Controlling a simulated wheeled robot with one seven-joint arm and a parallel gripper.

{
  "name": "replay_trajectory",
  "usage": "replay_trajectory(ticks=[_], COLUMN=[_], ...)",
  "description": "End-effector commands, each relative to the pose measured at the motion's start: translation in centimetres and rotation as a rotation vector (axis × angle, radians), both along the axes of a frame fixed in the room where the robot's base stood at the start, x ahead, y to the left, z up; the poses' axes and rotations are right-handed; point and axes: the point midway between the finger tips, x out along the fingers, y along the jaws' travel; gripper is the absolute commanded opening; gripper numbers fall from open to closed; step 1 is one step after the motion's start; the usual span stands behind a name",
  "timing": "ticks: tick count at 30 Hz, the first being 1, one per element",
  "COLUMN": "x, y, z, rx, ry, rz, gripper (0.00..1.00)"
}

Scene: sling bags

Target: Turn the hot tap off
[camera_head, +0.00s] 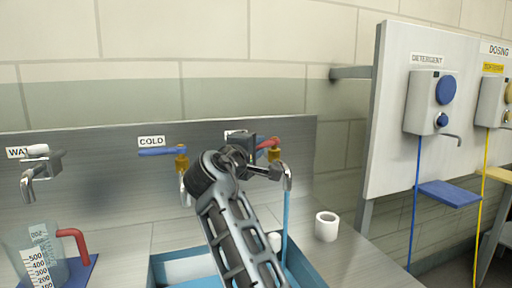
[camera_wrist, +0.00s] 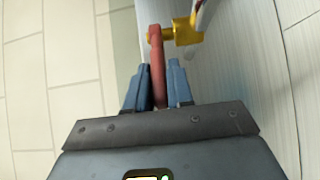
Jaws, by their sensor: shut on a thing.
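The hot tap has a red lever (camera_head: 267,144) and a brass body (camera_head: 275,154) on the steel back panel; its label is mostly hidden behind my arm. A blue stream of water (camera_head: 285,215) runs down from the spout (camera_head: 287,178). My gripper (camera_wrist: 158,88) is shut on the red lever (camera_wrist: 157,55), with one blue finger on each side of it. In the wrist view the lever's far end meets the brass body (camera_wrist: 187,31). In the head view my arm hides much of the grip.
The cold tap (camera_head: 164,152) with a blue lever stands left of my arm. A grey water tap (camera_head: 38,170) and a measuring jug (camera_head: 38,258) are at far left. A blue basin (camera_head: 170,268) lies below. A white roll (camera_head: 326,226) and a detergent dispenser (camera_head: 424,103) are right.

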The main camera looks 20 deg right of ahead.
Motion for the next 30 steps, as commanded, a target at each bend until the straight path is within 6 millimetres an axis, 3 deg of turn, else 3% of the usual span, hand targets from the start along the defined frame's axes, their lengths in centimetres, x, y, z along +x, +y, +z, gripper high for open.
replay_trajectory(ticks=[15, 26, 27, 30], x=[0.84, 0.73, 0.73, 0.73], y=[0.37, 0.34, 0.34, 0.33], z=[-0.25, -0.2, -0.2, -0.16], rx=[0.0, 0.0, 0.0, 0.001], ry=[0.004, 0.003, 0.003, 0.002], rz=[-0.213, -0.235, -0.235, -0.235], gripper=[0.0, 0.0, 0.24, 0.34])
